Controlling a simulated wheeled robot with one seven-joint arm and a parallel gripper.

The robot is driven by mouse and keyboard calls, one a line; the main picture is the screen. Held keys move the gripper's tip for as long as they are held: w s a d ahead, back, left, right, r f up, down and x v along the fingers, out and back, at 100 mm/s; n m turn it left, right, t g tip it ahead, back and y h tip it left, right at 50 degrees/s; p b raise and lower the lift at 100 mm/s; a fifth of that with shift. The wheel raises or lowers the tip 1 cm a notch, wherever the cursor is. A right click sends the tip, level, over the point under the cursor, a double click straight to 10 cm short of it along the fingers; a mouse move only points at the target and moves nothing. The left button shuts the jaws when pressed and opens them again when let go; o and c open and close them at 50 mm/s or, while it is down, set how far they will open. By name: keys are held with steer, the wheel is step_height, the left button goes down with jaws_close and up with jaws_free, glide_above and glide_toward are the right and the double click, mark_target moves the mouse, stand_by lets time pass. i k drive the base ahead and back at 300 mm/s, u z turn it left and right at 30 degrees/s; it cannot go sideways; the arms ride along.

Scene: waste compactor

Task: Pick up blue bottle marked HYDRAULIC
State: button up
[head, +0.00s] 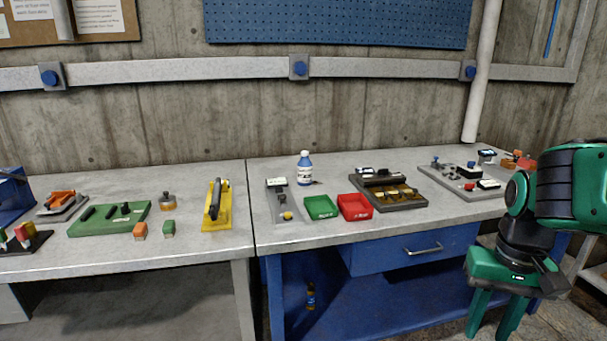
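A blue bottle (304,168) with a white cap and a white label stands upright at the back of the right workbench. The print on its label is too small to read. My gripper (492,322) is at the lower right, in front of the bench, pointing down. Its green fingers are apart with nothing between them. It is well to the right of the bottle and lower than it.
A grey fixture (281,205), a green tray (320,216) and a red tray (354,215) lie in front of the blue bottle. A dark fixture (400,203) is to its right. A yellow stand (217,216) is on the left bench. A concrete wall rises behind.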

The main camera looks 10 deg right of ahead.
mark_target(305, 168)
steer(key=u, duration=2)
steer(key=i, duration=1.4)
steer(key=z, duration=2.4)
